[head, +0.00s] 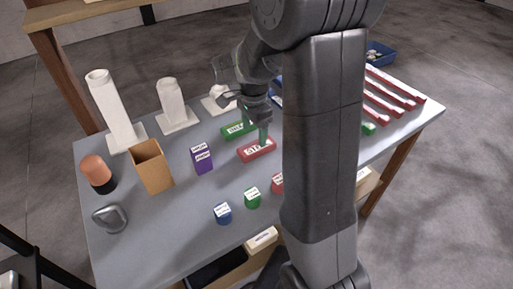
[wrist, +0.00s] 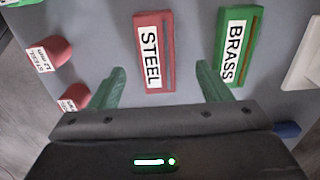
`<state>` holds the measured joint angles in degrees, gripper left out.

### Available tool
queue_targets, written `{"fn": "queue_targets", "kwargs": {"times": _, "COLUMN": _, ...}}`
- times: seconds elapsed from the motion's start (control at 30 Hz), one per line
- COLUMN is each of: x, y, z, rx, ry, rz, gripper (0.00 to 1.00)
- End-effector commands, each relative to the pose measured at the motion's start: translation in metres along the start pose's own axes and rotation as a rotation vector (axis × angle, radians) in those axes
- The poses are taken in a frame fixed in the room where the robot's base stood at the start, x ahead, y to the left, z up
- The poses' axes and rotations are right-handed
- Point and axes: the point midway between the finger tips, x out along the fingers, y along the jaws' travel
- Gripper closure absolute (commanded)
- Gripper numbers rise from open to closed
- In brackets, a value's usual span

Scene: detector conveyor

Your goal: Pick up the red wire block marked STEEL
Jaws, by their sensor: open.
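The red wire block marked STEEL (wrist: 153,58) lies on the table between and just beyond my gripper's fingers in the wrist view. In the head view my gripper (head: 263,132) is over the red block. The green wire block marked BRASS (wrist: 237,48) lies to the right of the red one in the wrist view, and behind it in the head view (head: 237,130).
A purple block (head: 202,158), an open brown box (head: 152,167) and white stands (head: 118,115) are left of the blocks. Small blue (head: 222,213) and green (head: 252,197) labelled pieces stand in front. Red bars (head: 395,90) lie at the right.

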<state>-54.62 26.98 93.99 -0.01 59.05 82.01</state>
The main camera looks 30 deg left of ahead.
Motion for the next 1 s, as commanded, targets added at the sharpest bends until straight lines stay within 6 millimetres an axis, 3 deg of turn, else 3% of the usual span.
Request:
{"fn": "queue_targets", "kwargs": {"times": 0.17, "x": 0.012, "y": 0.001, "z": 0.0, "rx": 0.0, "ry": 0.0, "rz": 0.001, "gripper": 0.29}}
{"fn": "queue_targets", "kwargs": {"times": 0.5, "x": 0.056, "y": 0.005, "z": -0.002, "rx": 0.0, "ry": 0.0, "rz": 0.002, "gripper": 0.29}}
{"fn": "queue_targets", "kwargs": {"times": 0.77, "x": 0.06, "y": 0.004, "z": -0.002, "rx": 0.0, "ry": 0.0, "rz": -0.001, "gripper": 0.29}}
{"fn": "queue_targets", "kwargs": {"times": 0.8, "x": 0.06, "y": 0.004, "z": -0.002, "rx": 0.0, "ry": 0.0, "rz": -0.001, "gripper": 0.31}}
{"fn": "queue_targets", "kwargs": {"times": 1.0, "x": 0.06, "y": 0.004, "z": -0.002, "rx": 0.0, "ry": 0.0, "rz": -0.001, "gripper": 0.7}}
